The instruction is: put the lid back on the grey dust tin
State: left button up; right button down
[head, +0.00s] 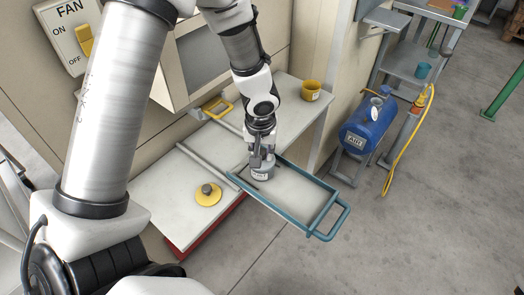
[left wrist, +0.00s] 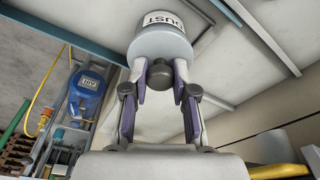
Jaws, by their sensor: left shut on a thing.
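The grey dust tin (head: 262,176) stands at the left end of the blue-rimmed tray, its white label facing the head camera. In the left wrist view the tin's DUST label (left wrist: 162,19) shows at the top. My left gripper (head: 262,158) is directly above the tin, pointing down. Its fingers, seen in the left wrist view (left wrist: 160,78), are shut on the dark knob (left wrist: 160,70) of the grey lid (left wrist: 160,45). The lid is over the tin's top; I cannot tell whether it is fully seated. My right gripper is not in view.
The blue-rimmed tray (head: 325,222) sticks out past the worktop edge. A yellow disc with a dark knob (head: 208,194) lies on the worktop (head: 165,205) to the left. A yellow cup (head: 311,91) stands at the back. A blue air tank (head: 368,125) stands right.

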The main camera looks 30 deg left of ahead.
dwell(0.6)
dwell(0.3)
pick_arm(q)
jog(key=o, duration=1.5)
jog(key=shift+r+p, duration=2.65)
jog(key=shift+r, duration=0.9)
grip_shut()
jog(key=shift+f, duration=0.15)
